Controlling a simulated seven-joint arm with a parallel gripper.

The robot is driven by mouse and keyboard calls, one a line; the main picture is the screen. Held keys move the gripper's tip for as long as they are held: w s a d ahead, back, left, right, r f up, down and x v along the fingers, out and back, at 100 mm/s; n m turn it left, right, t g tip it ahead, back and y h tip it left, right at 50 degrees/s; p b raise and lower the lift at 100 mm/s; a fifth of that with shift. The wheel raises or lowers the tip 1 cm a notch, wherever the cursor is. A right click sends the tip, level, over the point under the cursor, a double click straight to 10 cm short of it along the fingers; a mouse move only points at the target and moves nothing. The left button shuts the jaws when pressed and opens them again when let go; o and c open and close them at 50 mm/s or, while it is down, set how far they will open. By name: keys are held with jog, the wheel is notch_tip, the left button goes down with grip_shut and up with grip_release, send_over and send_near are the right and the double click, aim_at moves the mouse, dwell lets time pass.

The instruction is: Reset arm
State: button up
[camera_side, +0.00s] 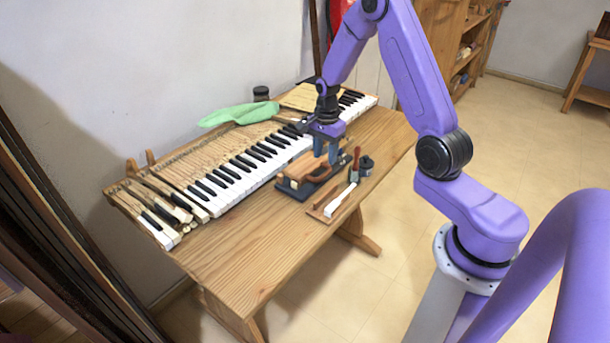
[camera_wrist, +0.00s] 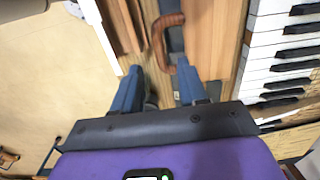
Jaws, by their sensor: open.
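My gripper (camera_side: 325,150) hangs from my purple arm, fingers pointing down, over the front part of the wooden table. It is open, and its two blue fingers (camera_wrist: 160,90) are apart in the wrist view. Below and beside the fingers in the side view is a wooden tool with a dark base (camera_side: 291,184). In the wrist view, a curved brown handle (camera_wrist: 168,22) lies just ahead of the fingers, near the right one. I see nothing held between the fingers. Whether a finger touches the tool is unclear.
A piano keyboard (camera_side: 228,190) runs along the table (camera_side: 257,250), with loose keys at its left end. A green cloth (camera_side: 240,114) lies on it beside a dark jar (camera_side: 261,93).

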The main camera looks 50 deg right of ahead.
jog(key=shift+a, duration=0.1)
jog(key=s+a+r+n, duration=0.5)
jog(key=a+n, duration=0.3)
jog(key=a, duration=0.1)
jog(key=s+a+r+n, duration=0.45)
jog(key=a+n, duration=0.25)
jog(key=a, duration=0.2)
jog(key=s+a+r+n, duration=0.1)
jog(key=s+r+n, duration=0.2)
jog(key=s+n, duration=0.4)
jog(key=s+a+r+n, duration=0.2)
jog(key=s+n, duration=0.6)
jog(key=s, duration=0.4)
jog(key=shift+s+r+n, duration=0.3)
jog(key=shift+r, duration=0.15)
dwell(2.8)
